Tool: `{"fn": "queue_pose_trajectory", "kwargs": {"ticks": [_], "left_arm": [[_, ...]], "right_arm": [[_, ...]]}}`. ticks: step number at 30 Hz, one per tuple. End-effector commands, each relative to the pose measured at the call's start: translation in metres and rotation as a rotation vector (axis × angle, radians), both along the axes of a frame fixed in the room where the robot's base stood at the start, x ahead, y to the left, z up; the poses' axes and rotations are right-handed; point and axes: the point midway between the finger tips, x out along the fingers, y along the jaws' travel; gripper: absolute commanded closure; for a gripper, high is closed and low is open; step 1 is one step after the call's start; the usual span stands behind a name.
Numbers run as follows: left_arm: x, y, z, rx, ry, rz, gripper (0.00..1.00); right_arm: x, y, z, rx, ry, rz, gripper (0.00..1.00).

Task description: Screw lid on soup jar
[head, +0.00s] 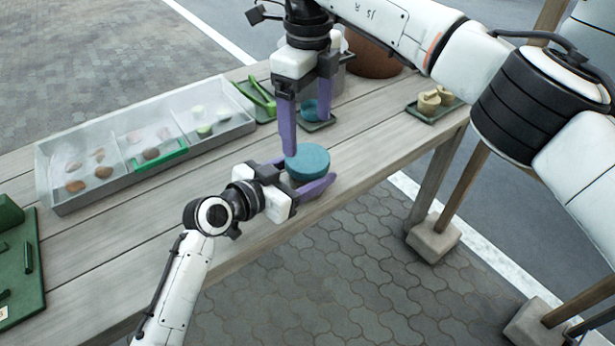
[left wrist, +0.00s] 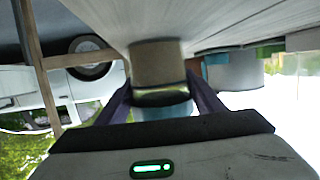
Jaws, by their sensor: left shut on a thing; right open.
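The soup jar stands near the table's front edge, topped by a round blue lid (head: 307,160). In the left wrist view, which is upside down, the jar's grey-brown body (left wrist: 157,62) shows with a dark band between it and the blue lid (left wrist: 165,111). My left gripper (head: 312,177) is shut around the jar from the left, one finger on each side. My right gripper (head: 307,138) points down above and behind the lid, open, its purple fingers apart and empty. Whether the lid is fully seated cannot be told.
A small dark tray (head: 318,127) with a blue item (head: 310,109) lies behind the right gripper. A divided clear-walled tray (head: 65,207) fills the left. A green board (head: 30,285) lies at the far left; a small tray with tan pieces (head: 430,100) at the right.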

Motion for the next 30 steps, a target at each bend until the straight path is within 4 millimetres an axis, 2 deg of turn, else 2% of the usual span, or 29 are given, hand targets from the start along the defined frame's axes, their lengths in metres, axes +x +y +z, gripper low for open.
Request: {"fn": "queue_pose_trajectory", "kwargs": {"ticks": [11, 24, 30], "left_arm": [[0.000, 0.000, 0.002, -0.001, -0.003, 0.001, 1.00], [0.000, 0.000, 0.002, -0.001, -0.003, 0.001, 1.00], [0.000, 0.000, 0.002, -0.001, -0.003, 0.001, 1.00]], "right_arm": [[0.000, 0.000, -0.004, 0.000, 0.001, 0.002, 0.16], [-0.001, 0.000, -0.065, 0.001, 0.003, 0.001, 0.16], [0.000, 0.001, -0.079, 0.000, 0.001, 0.001, 0.16]]}}
